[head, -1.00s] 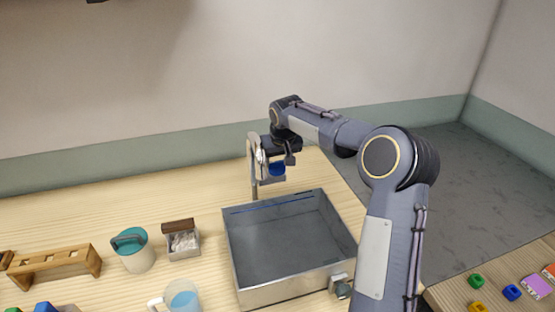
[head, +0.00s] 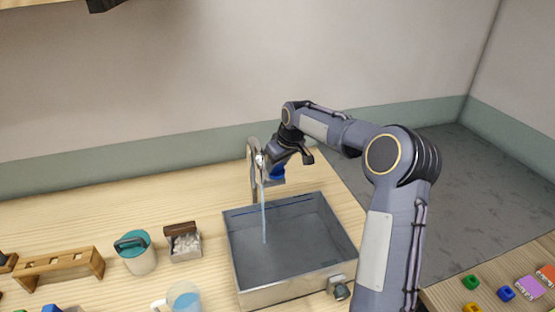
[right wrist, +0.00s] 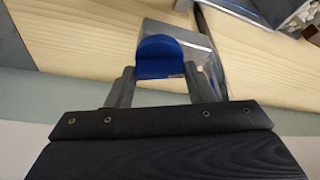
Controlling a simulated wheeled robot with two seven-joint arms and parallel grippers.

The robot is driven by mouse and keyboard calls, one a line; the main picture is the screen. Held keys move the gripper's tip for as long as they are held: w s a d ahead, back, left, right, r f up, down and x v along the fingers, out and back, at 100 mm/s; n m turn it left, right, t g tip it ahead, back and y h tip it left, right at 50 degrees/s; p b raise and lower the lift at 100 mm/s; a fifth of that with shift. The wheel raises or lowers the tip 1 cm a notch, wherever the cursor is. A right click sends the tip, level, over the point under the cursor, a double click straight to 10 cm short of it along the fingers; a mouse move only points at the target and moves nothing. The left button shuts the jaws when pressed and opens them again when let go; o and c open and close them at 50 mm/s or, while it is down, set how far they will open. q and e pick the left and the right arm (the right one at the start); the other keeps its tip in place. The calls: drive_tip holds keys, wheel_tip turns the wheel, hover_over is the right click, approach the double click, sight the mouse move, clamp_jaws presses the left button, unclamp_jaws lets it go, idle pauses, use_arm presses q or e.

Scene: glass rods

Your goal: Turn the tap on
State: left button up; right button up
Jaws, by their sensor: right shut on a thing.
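The silver tap (head: 254,172) stands at the back left of the grey sink (head: 290,287). A thin stream of water (head: 264,215) runs from it into the basin. My right gripper (head: 268,164) is at the tap's upper part, with the wrist tilted. In the right wrist view, my right gripper (right wrist: 159,72) is shut with a finger on each side of the tap's blue handle (right wrist: 158,57). The blue part also shows in the head view (head: 278,173). The fingers partly hide the tap head. My left gripper is not in view.
A lidded teal jug (head: 137,258), a small box (head: 184,245) and a wooden rack (head: 60,265) stand left of the sink. A pitcher of blue liquid (head: 184,298) is near the front. A grey knob (head: 341,291) sits at the sink's front right.

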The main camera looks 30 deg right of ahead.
drive_tip(key=n+y+p, duration=0.1)
drive_tip(key=n, duration=0.1)
drive_tip(key=n+p, duration=0.1)
drive_tip(key=n, duration=0.1)
drive_tip(key=shift+w+d+r+n+g+y, duration=0.1)
drive_tip(key=shift+d+r+n+g+y, duration=0.05)
drive_tip(key=shift+n+g+y, duration=0.2)
drive_tip(key=n+g+y+p, duration=0.1)
drive_tip(key=n+p, duration=0.1)
drive_tip(key=n, duration=0.1)
drive_tip(key=shift+w+n, duration=0.1)
drive_tip(key=shift+n, duration=0.25)
drive_tip(key=shift+n+g+y+p, duration=0.35)
drive_tip(key=shift+n+p, duration=0.3)
drive_tip(key=shift+n, duration=0.55)
drive_tip(key=shift+w+n+g, duration=0.1)
drive_tip(key=shift+n+g, duration=0.3)
drive_tip(key=shift+n, duration=0.8)
drive_tip(key=o, duration=1)
drive_tip(key=shift+d, duration=0.1)
